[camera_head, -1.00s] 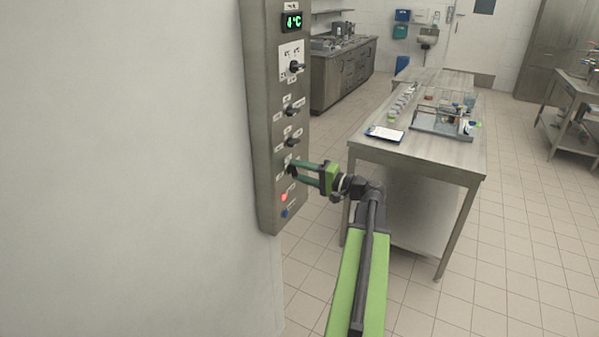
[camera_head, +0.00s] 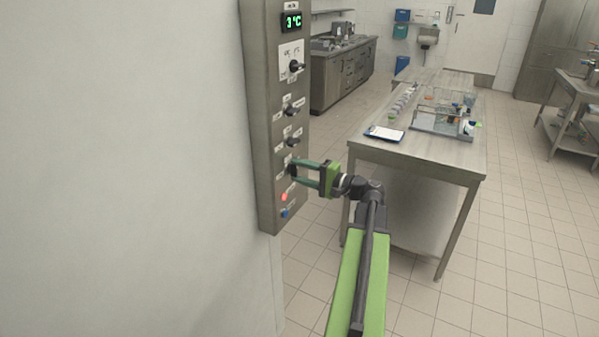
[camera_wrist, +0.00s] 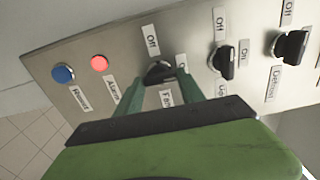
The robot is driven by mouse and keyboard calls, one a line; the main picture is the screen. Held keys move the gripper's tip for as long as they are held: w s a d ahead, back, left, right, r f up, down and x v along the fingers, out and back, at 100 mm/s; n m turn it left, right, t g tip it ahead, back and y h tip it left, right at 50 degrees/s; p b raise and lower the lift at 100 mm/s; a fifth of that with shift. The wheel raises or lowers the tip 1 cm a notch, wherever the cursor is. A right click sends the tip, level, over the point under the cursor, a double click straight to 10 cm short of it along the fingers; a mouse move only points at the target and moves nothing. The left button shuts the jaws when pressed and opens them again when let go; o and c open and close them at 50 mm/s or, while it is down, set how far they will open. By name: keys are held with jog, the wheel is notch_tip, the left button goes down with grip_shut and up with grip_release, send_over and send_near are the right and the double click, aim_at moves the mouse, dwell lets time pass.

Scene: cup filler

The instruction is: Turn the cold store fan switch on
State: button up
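The fan switch (camera_wrist: 158,73) is a black rotary knob above the "Fan" label (camera_wrist: 166,98) in the wrist view. Its bar lies slantwise, towards a partly covered label on its right, not towards the "Off" label (camera_wrist: 151,40). My gripper (camera_wrist: 160,80) has its two green fingers on either side of the knob, apart from each other and seemingly clear of it. In the head view my gripper (camera_head: 297,174) is at the lower part of the steel control panel (camera_head: 262,130), fingers spread, partly hiding the switch.
A red button (camera_wrist: 99,63) and blue button (camera_wrist: 63,73) sit left of the switch in the wrist view. Other black knobs (camera_wrist: 223,62) sit to its right. A steel table (camera_head: 430,160) stands to the right.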

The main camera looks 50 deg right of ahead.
jog(key=o, duration=0.4)
jog(key=shift+c, duration=0.2)
jog(key=v, duration=1.7)
jog(key=shift+s, duration=0.25)
